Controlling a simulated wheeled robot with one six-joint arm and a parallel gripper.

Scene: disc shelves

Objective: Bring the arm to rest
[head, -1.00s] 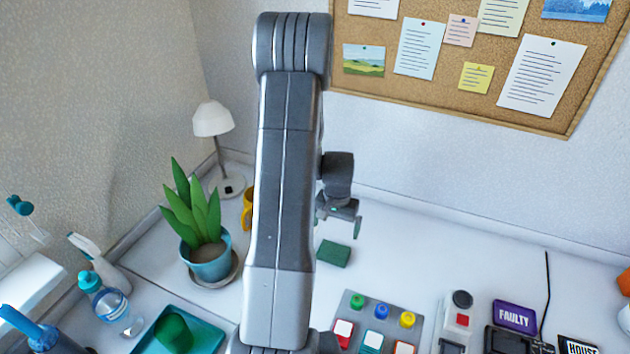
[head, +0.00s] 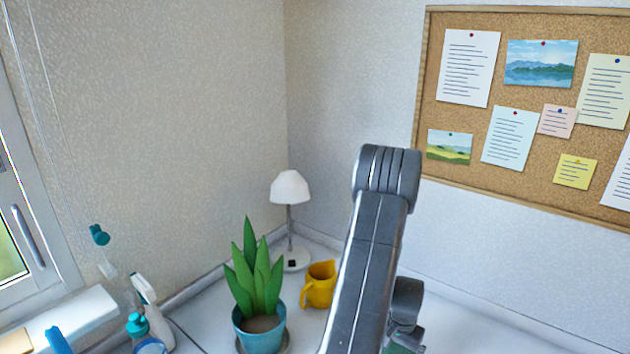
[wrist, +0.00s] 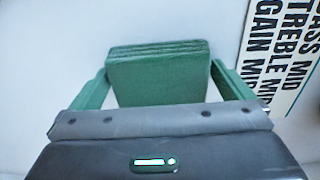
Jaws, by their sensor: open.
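In the wrist view my gripper (wrist: 160,72) is open, with one green finger on each side. A flat green block (wrist: 158,82) with a ridged far edge shows between and beyond the fingers. I cannot tell how far the block lies from the fingertips. In the head view my arm rises at the lower right, and part of my gripper (head: 405,344) shows at the bottom edge behind it. The fingertips and the green block are out of sight there.
A potted plant (head: 262,331), a yellow jug (head: 319,286) and a white lamp (head: 291,188) stand left of my arm. A spray bottle (head: 146,305) is farther left. A corkboard (head: 470,180) hangs on the wall. A printed sign (wrist: 285,50) lies at the wrist view's right.

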